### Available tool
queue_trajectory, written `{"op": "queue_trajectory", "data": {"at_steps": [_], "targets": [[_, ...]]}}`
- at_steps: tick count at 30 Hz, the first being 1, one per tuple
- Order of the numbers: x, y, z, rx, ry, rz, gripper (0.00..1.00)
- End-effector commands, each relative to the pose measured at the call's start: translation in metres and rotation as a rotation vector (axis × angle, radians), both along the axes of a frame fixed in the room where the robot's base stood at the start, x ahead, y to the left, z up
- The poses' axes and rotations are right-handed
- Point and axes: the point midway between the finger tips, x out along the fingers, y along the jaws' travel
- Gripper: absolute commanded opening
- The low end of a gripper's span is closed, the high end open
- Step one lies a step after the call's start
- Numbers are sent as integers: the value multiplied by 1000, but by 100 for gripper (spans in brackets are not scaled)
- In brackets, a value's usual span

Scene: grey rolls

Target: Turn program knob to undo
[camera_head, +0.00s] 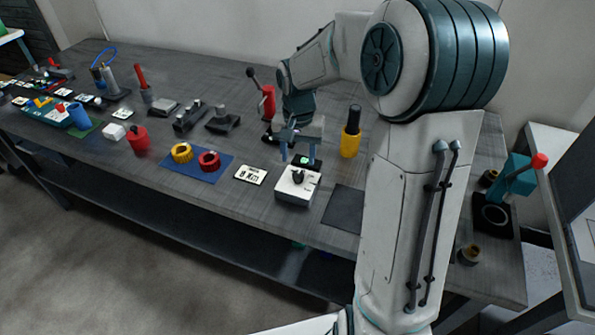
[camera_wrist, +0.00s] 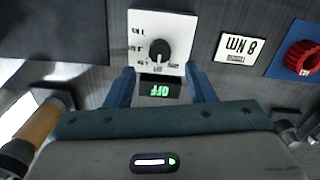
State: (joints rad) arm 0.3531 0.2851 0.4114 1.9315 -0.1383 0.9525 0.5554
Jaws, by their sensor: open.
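The program knob (camera_wrist: 159,50) is a black dial on a white box with markings around it. In the head view the knob (camera_head: 298,177) sits on top of the white box (camera_head: 291,194) near the table's front edge. A small green-lit display (camera_wrist: 160,89) beside the box reads OFF, upside down in the wrist view. My gripper (camera_head: 302,141) hangs behind and above the box. In the wrist view my gripper's blue fingers (camera_wrist: 158,82) are apart, with nothing between them but the view of the display. The knob lies beyond the fingertips, and I see no contact.
A white marked card (camera_head: 250,175) lies left of the box. A yellow cylinder (camera_head: 350,141) with a black top stands to the right. A dark mat (camera_head: 343,208) is bare.

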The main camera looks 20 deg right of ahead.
Motion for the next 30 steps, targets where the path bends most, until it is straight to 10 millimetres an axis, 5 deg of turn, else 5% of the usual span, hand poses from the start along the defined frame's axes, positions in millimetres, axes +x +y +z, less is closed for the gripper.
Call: {"op": "queue_trajectory", "data": {"at_steps": [9,22,27,30], "targets": [[-1,0,-53,0,2,0,49],[0,0,-63,0,0,0,49],[0,0,-63,0,0,0,5],[0,0,-63,0,0,0,5]]}}
